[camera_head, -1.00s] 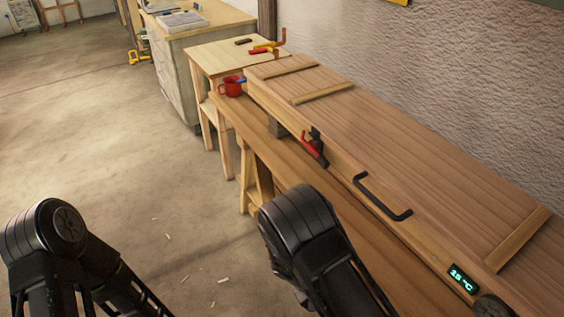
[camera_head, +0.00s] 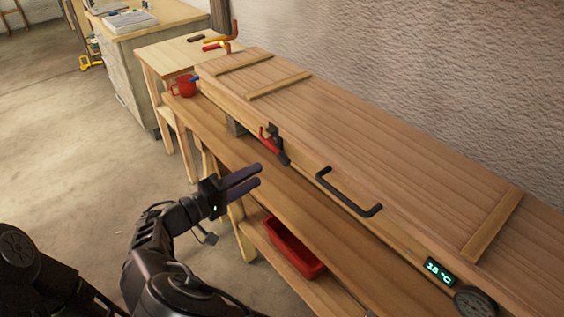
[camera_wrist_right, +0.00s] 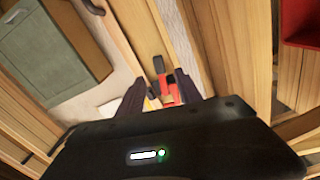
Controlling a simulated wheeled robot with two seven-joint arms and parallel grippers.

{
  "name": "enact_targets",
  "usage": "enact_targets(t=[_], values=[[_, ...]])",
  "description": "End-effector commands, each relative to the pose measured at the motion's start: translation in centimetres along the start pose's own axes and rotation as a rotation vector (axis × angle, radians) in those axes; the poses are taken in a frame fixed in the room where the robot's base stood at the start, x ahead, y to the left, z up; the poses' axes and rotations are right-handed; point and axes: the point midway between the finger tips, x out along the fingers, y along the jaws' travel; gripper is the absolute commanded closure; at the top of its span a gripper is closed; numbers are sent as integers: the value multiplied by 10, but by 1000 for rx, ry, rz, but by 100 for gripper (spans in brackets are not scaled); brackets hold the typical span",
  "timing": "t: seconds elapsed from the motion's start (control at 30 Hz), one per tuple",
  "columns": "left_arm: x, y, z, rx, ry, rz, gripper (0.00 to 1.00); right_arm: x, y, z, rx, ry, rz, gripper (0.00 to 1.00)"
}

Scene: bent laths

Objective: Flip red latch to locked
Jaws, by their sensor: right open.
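The red latch (camera_head: 267,141) sits with its black mount on the front side of the long wooden box, left of the black handle. Its exact lever position is too small to tell. My right gripper (camera_head: 259,175) is open and empty, in front of the box and below the latch, its two dark fingers pointing toward it, with a gap between. In the right wrist view, a red and black part that looks like the latch (camera_wrist_right: 169,94) shows between the fingers (camera_wrist_right: 160,77). Only part of my left arm shows at lower left; its gripper is out of view.
The box has a lid with battens, a black handle (camera_head: 347,196), a temperature display (camera_head: 440,271) and a round dial (camera_head: 475,302). A red tray (camera_head: 291,251) lies on the shelf below the bench. A red mug (camera_head: 184,86) stands at the bench's far end.

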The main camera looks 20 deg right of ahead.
Motion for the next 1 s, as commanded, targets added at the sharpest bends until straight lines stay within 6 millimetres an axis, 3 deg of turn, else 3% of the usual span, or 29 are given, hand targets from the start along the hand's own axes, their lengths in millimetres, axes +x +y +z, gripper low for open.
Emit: enact_targets(t=[0.47, 0.8, 1.0], values=[[-3, 1, 0, -1, 0, 0, 53, 8, 3, -1, 3, 0, 6, 58], [-16, 6, 0, 0, -1, 0, 53, 57, 4, -1, 1, 0, 6, 58], [-20, 7, 0, 0, -1, 0, 53, 76, 2, -1, 2, 1, 4, 58]])
